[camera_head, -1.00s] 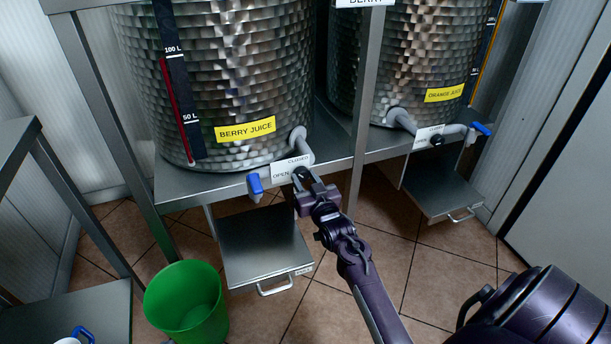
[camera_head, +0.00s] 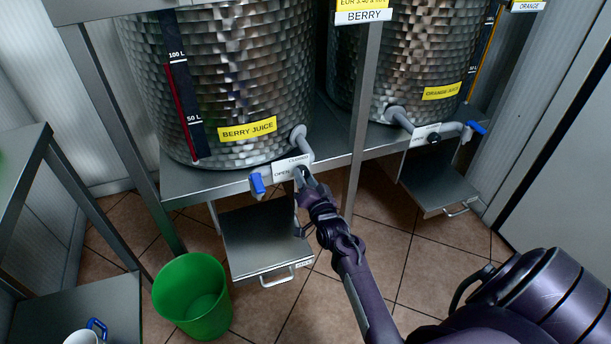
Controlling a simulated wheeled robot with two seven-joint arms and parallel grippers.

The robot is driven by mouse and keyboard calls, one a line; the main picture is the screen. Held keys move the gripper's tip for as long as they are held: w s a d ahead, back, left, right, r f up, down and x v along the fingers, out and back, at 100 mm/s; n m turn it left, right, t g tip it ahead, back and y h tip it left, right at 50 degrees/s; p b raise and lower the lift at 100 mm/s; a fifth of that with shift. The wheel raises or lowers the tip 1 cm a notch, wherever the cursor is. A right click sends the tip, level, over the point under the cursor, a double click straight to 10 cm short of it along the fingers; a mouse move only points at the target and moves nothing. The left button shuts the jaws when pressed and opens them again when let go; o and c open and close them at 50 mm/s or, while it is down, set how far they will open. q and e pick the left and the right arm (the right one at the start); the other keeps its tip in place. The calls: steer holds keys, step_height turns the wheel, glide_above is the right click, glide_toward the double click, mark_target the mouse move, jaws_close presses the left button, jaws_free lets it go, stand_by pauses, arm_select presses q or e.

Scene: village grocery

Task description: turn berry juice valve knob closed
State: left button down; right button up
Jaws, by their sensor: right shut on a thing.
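The berry juice tank (camera_head: 240,85) stands at upper left with a yellow BERRY JUICE label (camera_head: 247,130). Its pipe (camera_head: 301,143) runs down to a white plate marked OPEN and CLOSED (camera_head: 283,171). A tap with a blue lever (camera_head: 257,184) sits left of the plate. My right gripper (camera_head: 303,179) is at the right part of this plate, shut on the valve knob, which the gripper mostly hides. My left gripper is not in view.
The orange juice tank (camera_head: 410,60) stands to the right, with its own black knob (camera_head: 434,138) and blue lever (camera_head: 477,128). A metal shelf (camera_head: 262,238) hangs below the berry tap. A green bin (camera_head: 192,296) and a mug (camera_head: 84,337) are at lower left.

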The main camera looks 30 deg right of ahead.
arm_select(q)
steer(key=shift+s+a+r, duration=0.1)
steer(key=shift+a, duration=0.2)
arm_select(e)
steer(key=shift+m, duration=0.5)
steer(key=o, duration=1)
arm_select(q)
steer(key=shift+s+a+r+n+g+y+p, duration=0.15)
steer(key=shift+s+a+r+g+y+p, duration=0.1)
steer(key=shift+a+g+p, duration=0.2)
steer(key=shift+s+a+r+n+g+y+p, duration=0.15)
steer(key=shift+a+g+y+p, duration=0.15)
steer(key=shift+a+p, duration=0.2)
arm_select(e)
steer(key=v, duration=0.7)
steer(key=shift+s+a, duration=0.15)
steer(key=shift+s, duration=0.25)
